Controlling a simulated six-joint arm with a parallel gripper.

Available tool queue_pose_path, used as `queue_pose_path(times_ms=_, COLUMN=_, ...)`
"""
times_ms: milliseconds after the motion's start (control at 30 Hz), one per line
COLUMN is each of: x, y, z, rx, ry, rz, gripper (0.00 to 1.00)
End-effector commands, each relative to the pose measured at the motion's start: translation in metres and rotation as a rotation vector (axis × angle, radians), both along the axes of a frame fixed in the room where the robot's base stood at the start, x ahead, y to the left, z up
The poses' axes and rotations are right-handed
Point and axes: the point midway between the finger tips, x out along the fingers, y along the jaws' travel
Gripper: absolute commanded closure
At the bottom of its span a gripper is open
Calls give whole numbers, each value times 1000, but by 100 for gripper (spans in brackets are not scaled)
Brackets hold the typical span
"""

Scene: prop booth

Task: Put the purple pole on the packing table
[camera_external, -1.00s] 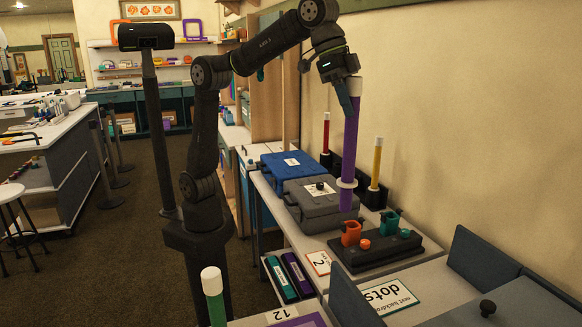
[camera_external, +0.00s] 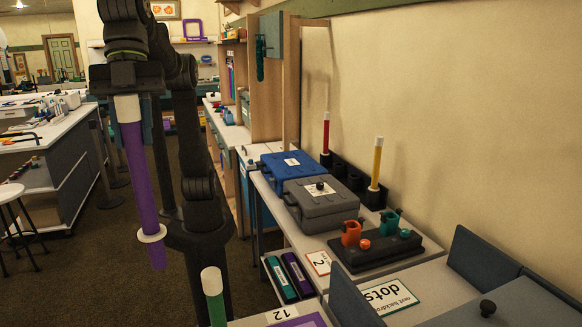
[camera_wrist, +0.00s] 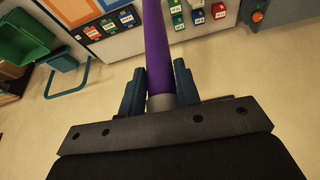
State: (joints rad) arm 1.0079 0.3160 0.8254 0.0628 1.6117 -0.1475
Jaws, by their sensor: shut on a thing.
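The purple pole (camera_external: 139,180) has a white top end and a white ring low down. It hangs nearly upright, slightly tilted, in the left part of the external view. My gripper (camera_external: 128,97) is shut on the pole near its white top, and the pole hangs clear of the benches. In the wrist view the purple pole (camera_wrist: 158,50) runs away between the two blue-grey fingers of my gripper (camera_wrist: 160,92). I cannot tell from these views which surface is the packing table.
A bench at right bears a blue case (camera_external: 292,168), a grey case (camera_external: 322,203) and a dark tray (camera_external: 395,250) with orange and teal pieces. Red (camera_external: 326,132) and yellow (camera_external: 377,163) poles stand in a black rack by the wall. A green pole (camera_external: 213,297) stands in front.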

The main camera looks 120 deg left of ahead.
Motion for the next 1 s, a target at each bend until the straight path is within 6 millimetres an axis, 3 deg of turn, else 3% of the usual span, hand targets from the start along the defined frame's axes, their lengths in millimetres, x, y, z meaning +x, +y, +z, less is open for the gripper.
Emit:
queue_pose_path(times_ms=33, x=-21, y=-11, z=0, rx=-1, ry=-1, rz=-42, gripper=100)
queue_pose_path(times_ms=200, x=-73, y=-35, z=0, rx=-1, ry=0, rz=-145, gripper=100)
queue_pose_path(times_ms=500, x=-134, y=-56, z=0, rx=-1, ry=-1, rz=-263, gripper=100)
queue_pose_path(times_ms=767, x=-130, y=-54, z=-48, rx=3, ry=2, rz=-255, gripper=100)
queue_pose_path(times_ms=1000, x=-130, y=-53, z=-119, rx=4, ry=2, rz=-254, gripper=100)
